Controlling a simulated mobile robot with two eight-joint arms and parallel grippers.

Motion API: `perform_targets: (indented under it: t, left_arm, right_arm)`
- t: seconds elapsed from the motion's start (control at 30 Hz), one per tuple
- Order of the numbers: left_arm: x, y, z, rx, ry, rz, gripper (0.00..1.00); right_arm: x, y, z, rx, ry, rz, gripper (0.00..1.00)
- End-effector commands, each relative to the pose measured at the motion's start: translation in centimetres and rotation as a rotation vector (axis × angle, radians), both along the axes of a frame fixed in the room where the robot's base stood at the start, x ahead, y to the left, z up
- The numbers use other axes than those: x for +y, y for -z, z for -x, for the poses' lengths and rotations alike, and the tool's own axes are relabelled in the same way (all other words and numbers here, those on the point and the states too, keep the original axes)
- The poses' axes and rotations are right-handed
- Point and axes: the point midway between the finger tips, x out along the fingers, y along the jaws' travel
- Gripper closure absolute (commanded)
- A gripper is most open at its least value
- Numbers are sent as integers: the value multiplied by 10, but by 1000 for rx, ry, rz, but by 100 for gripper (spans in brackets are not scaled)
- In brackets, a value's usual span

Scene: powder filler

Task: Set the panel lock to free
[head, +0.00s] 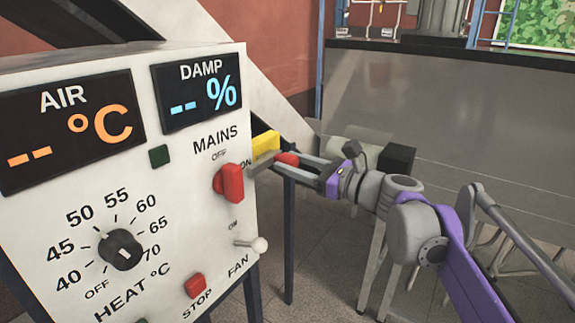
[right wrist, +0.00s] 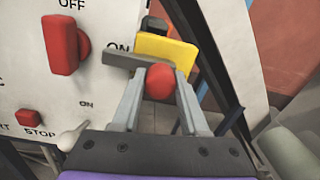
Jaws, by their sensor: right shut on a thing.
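The panel lock is not labelled in view; a grey bar (right wrist: 126,60) with a red knob (right wrist: 159,82) and a yellow plate (right wrist: 168,49) behind it sits at the right edge of the white panel (head: 185,200). In the head view the yellow plate (head: 266,145), the grey bar (head: 261,163) and the red knob (head: 287,158) show beside the MAINS label. My right gripper (head: 290,161) comes in from the right, its two fingers shut on the red knob, one on each side in the right wrist view. My left gripper is out of view.
The panel carries a red MAINS switch (head: 229,183), a black heat dial (head: 120,249), a white FAN toggle (head: 256,245) and a red STOP button (head: 195,286). A large grey metal bin (head: 450,110) stands behind at right. Dark frame legs (head: 289,230) stand below the lock.

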Motion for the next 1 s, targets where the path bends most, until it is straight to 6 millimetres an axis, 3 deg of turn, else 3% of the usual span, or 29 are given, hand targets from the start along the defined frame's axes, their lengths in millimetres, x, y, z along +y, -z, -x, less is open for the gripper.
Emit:
perform_targets:
  t: [0.17, 0.2, 0.33, 0.67, 0.77, 1.0]
  left_arm:
    - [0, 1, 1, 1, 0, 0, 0]
    - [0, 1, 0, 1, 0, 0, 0]
    - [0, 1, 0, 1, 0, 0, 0]
    - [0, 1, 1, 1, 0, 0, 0]
    - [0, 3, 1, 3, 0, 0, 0]
    - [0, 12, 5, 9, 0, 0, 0]
  right_arm:
    - [-4, -1, -3, 1, 16, -4, 100]
    - [-4, -1, -3, 0, 16, -5, 49]
    - [-3, -1, -3, 0, 14, -4, 26]
    - [-4, 0, -1, 1, 11, -4, 26]
    - [-11, 0, 5, 1, 12, -3, 26]
    - [-48, 1, 34, 1, 16, -3, 26]
